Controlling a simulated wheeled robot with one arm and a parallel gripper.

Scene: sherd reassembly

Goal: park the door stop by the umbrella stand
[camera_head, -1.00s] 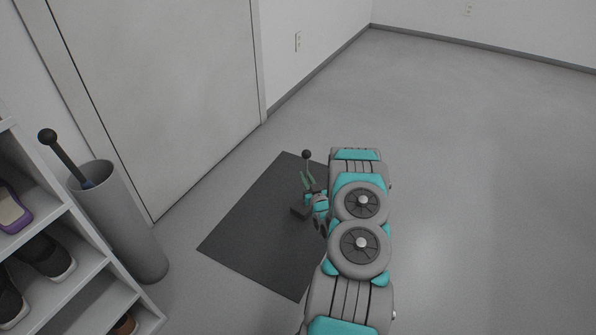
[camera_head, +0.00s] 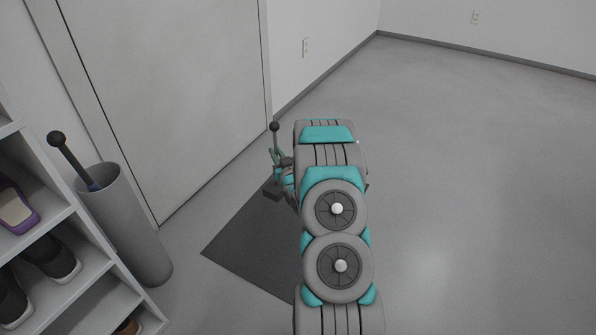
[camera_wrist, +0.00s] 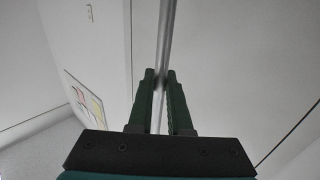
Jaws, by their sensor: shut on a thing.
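The door stop (camera_head: 275,128) has a thin upright rod with a dark ball on top and a dark block at its foot. My gripper (camera_head: 281,168) is shut around its rod, left of my arm in the head view. In the wrist view, my green fingers (camera_wrist: 160,90) close on the grey rod (camera_wrist: 164,45); the ball and block are out of that view. The umbrella stand (camera_head: 132,225) is a tall grey cylinder at the left, with a dark ball-topped handle (camera_head: 70,158) rising from it. The door stop is well right of the stand. I cannot tell whether its block touches the floor.
A dark mat (camera_head: 245,248) lies between the stand and my arm, partly hidden by my arm. A white shoe rack (camera_head: 75,190) stands left of the stand. A closed door (camera_head: 165,90) is behind. Bare floor (camera_head: 460,180) is free at right.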

